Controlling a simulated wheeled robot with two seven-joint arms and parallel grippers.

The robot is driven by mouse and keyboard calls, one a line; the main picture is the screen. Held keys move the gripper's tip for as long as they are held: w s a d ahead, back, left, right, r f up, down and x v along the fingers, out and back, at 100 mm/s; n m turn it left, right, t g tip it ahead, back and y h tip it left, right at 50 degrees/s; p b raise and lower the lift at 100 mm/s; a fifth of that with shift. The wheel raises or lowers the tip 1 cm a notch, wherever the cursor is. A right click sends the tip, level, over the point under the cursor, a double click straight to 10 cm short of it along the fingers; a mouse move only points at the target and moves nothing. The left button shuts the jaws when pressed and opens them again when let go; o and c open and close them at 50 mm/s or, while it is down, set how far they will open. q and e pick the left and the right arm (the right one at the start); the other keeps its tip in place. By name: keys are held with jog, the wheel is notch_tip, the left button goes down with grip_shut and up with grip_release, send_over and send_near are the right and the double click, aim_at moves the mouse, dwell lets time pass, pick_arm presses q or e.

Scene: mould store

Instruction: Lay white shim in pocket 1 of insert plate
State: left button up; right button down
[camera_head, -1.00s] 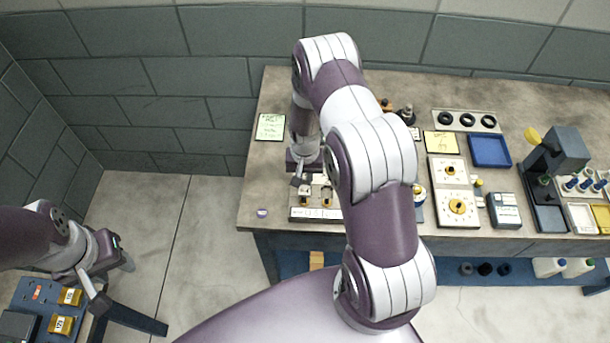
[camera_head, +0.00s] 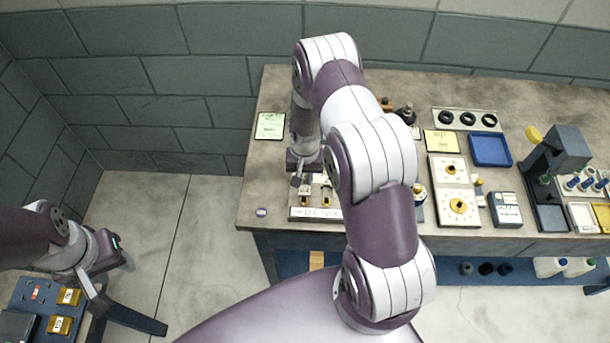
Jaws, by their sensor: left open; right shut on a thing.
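My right gripper (camera_head: 308,181) is over the left part of the bench, pointing down, with its arm coming across the middle of the view. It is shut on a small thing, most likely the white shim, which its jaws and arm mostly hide. Directly below and in front is a pale block with a lettered front strip (camera_head: 313,213), likely the insert plate, with small brass-coloured parts on it. My arm covers its right side, and I cannot make out which pocket is which. My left gripper (camera_head: 114,272) is open and empty, low at the left, away from the bench.
A small round purple-white cap (camera_head: 261,212) lies near the bench's left front edge. The bench's left end is mostly clear.

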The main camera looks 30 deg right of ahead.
jog(key=shift+f+b, duration=0.7)
jog(key=shift+f, duration=0.15)
jog(key=c, duration=1)
grip_release()
jog(key=shift+c, duration=0.2)
jog(key=c, duration=0.4)
jog(key=shift+o, duration=0.2)
jog(key=shift+r, duration=0.15)
jog(key=shift+r+p, duration=0.55)
jog(key=shift+r, duration=0.15)
jog(key=shift+r, duration=0.1)
jog(key=shift+r+p, duration=2.25)
jog(key=shift+r, duration=0.65)
